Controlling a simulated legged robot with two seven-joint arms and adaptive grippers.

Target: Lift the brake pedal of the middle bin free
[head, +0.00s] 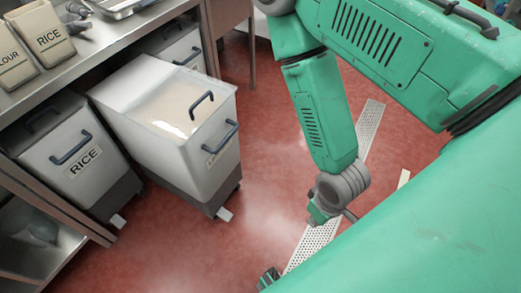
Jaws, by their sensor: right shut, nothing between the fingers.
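The middle bin (165,155) is a white wheeled bin with a clear lid and pale contents, out in front of the counter. Its brake pedal (224,213) is a small pale tab low at its front, near the floor. I cannot tell whether the pedal is up or down. My right gripper (317,215) is shut and empty, to the right of the pedal and apart from it. Its fingertips are small and hard to make out.
A RICE bin (76,162) with its own pale pedal (118,221) stands left, under the steel counter (100,38). Another bin (182,52) is behind. Red floor (268,160) is clear between the middle bin and my right arm. A perforated drain strip (368,127) crosses it.

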